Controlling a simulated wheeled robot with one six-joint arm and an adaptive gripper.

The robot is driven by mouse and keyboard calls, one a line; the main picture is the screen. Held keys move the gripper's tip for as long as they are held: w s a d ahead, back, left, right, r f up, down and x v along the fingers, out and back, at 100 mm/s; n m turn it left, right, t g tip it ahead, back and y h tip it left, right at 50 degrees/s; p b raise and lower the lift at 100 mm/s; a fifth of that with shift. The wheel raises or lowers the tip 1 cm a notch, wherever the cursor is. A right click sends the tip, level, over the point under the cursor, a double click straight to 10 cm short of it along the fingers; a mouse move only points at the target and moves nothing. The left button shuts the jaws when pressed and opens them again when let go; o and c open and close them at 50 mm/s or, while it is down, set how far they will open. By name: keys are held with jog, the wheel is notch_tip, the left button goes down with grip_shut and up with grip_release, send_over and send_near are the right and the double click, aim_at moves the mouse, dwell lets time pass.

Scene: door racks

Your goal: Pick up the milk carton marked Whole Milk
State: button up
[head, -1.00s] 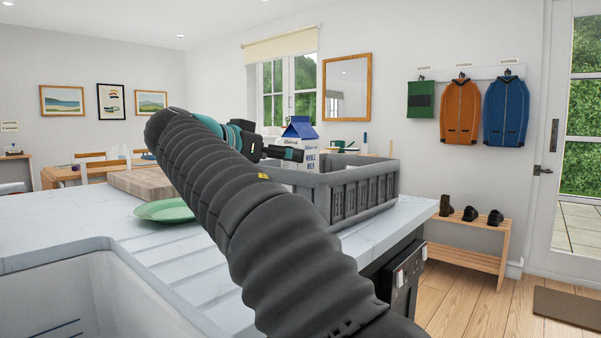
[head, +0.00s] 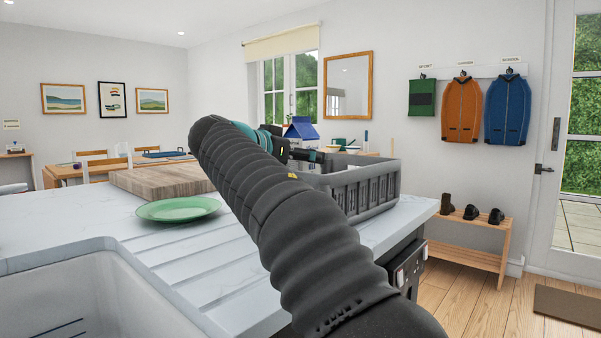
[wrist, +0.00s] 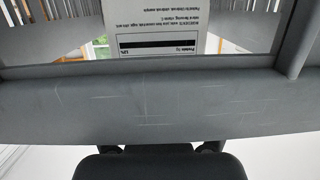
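The milk carton (head: 300,131) shows its blue gabled top in the head view, at the grey crate. My gripper (head: 316,156) is level in front of it and hides most of its lower part, so its front marking is not readable now. In the wrist view a white carton panel (wrist: 160,42) with upside-down small print shows beyond a grey crate bar (wrist: 150,98). The dark end of my gripper shows at the bottom edge there. The fingertips are not clear, and I cannot tell whether they touch the carton or are open.
The slatted grey crate (head: 370,192) stands on the white counter near its right edge. A green plate (head: 178,209) and a wooden board (head: 160,181) lie to the left. The sink (head: 90,290) is at the near left.

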jog(key=shift+r, duration=0.1)
grip_shut()
